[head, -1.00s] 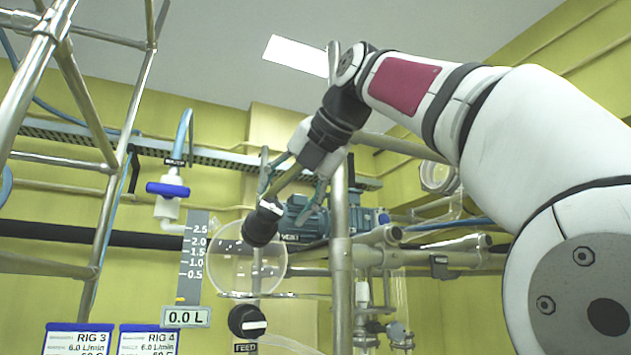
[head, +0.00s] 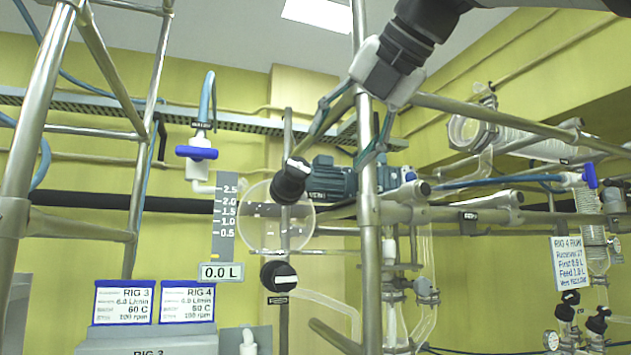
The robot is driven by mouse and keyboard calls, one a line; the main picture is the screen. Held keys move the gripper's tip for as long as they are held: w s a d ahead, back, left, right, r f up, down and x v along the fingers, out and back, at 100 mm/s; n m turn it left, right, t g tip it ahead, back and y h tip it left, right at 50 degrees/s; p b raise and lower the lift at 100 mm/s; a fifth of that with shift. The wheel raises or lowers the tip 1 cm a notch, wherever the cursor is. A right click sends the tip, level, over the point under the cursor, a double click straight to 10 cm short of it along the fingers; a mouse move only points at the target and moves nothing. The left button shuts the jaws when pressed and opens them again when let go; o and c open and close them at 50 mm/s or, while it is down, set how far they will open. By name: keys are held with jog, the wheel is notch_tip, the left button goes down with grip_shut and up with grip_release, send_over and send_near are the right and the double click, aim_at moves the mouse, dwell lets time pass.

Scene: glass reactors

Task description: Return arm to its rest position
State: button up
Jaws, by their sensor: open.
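My gripper (head: 342,143) hangs from the upper middle of the head view, its two thin grey-green fingers spread apart and pointing down. Nothing shows held between them. The fingers appear above and to the right of a black knob (head: 290,181) at the top of a round clear glass vessel (head: 262,222). Depth between fingers and knob is hard to tell. My arm (head: 425,35) enters from the top right, with most of it out of view.
A vertical steel post (head: 369,230) and a horizontal rail (head: 490,115) stand close to my gripper in the picture. A blue-grey motor (head: 331,180) is behind. A scale (head: 226,215), a 0.0 L display (head: 220,272) and a lower black knob (head: 279,276) are left. Glassware (head: 480,132) is right.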

jog(key=shift+f, duration=0.1)
jog(key=d+f+m+g+h+b, duration=0.1)
jog(key=d+f+m+h+b, duration=0.15)
jog(key=f+m, duration=0.85)
jog(key=d+f+m+g+h+b, duration=0.15)
jog(key=d+f+m, duration=0.4)
jog(key=f, duration=0.95)
jog(key=s+d+f+m+b, duration=0.1)
jog(key=s+f+m, duration=0.2)
jog(key=f, duration=0.6)
jog(key=s+d+f+m+g+h+b, duration=0.1)
jog(key=s+f+m, duration=0.2)
jog(key=f+m, duration=0.5)
jog(key=s+d+f+m+g+b, duration=0.1)
jog(key=s+f+m, duration=0.2)
jog(key=f+m, duration=0.3)
notch_tip(320, 180, down, 4)
jog(key=shift+s+d+f, duration=0.15)
jog(key=shift+d+f, duration=0.05)
jog(key=shift+f, duration=0.05)
jog(key=shift+g, duration=0.25)
